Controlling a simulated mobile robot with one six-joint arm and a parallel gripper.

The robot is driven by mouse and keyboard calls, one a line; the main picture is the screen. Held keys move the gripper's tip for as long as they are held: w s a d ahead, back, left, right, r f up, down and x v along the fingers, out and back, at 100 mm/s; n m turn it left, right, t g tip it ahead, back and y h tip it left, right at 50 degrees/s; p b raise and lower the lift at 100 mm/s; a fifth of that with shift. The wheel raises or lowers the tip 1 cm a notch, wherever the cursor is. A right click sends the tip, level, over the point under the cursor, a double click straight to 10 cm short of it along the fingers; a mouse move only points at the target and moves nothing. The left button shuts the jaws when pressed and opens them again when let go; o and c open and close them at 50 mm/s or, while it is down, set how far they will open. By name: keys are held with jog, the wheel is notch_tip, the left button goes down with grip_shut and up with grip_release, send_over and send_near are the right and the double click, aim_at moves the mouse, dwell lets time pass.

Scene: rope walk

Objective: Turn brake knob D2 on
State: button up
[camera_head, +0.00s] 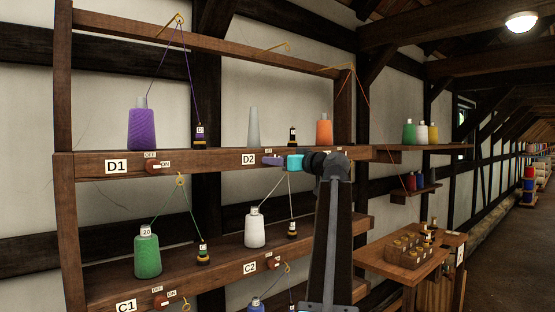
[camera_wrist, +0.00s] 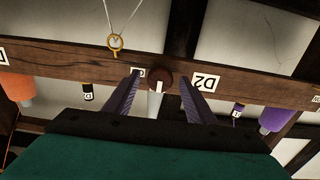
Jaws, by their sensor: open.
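Brake knob D2 (camera_wrist: 160,80) is a round dark red-brown knob with a white mark on the beam, beside the D2 label (camera_wrist: 206,80). In the wrist view the white mark runs up and down the picture. My gripper (camera_wrist: 160,86) is open, its purple fingers on either side of the knob, apart from it as far as I can tell. In the head view my gripper (camera_head: 273,160) is at the beam just right of the D2 label (camera_head: 249,159) and hides the knob. A small white label (camera_wrist: 138,72) by the left finger is partly hidden.
A grey cone (camera_head: 254,127) and an orange spool (camera_head: 324,132) stand on the shelf above the beam. Below hangs a guide ring (camera_wrist: 115,43) with threads. Knob D1 (camera_head: 153,168) is to the left, knob C2 (camera_head: 276,263) lower down. A table (camera_head: 400,272) stands at right.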

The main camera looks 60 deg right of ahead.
jog(key=shift+w+d, duration=0.1)
jog(key=shift+w, duration=0.2)
jog(key=c, duration=1)
jog(key=shift+m, duration=0.5)
jog(key=m+p, duration=0.4)
jog(key=m, duration=1.3)
jog(key=shift+p, duration=0.4)
